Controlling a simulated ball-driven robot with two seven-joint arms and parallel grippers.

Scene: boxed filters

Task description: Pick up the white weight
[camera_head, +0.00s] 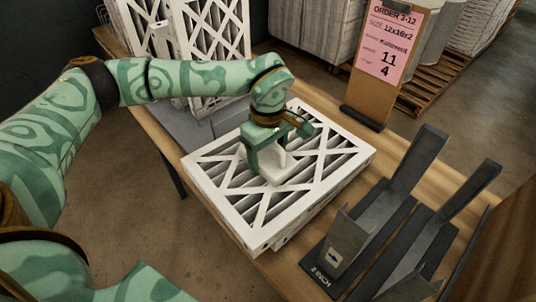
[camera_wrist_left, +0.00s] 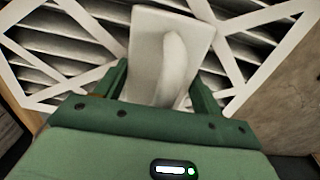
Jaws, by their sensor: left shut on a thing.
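The white weight (camera_head: 279,169) has a flat slab base and a raised handle. It is on top of a white-framed boxed filter (camera_head: 240,219) that lies flat on the wooden table; I cannot tell whether its base touches the filter. My left gripper (camera_head: 266,158) comes down from above and is shut on the weight's handle. In the left wrist view the weight (camera_wrist_left: 148,42) sits between the two green fingers (camera_wrist_left: 158,88). The part of the handle between the fingers is partly hidden. My right gripper is not in view.
A clipboard sign with pink order sheet (camera_head: 387,40) stands behind the filter. A dark metal rack (camera_head: 345,240) with upright plates stands at the right. More filters (camera_head: 213,40) stand upright at the back left. Bare wooden table (camera_head: 375,140) shows between filter and rack.

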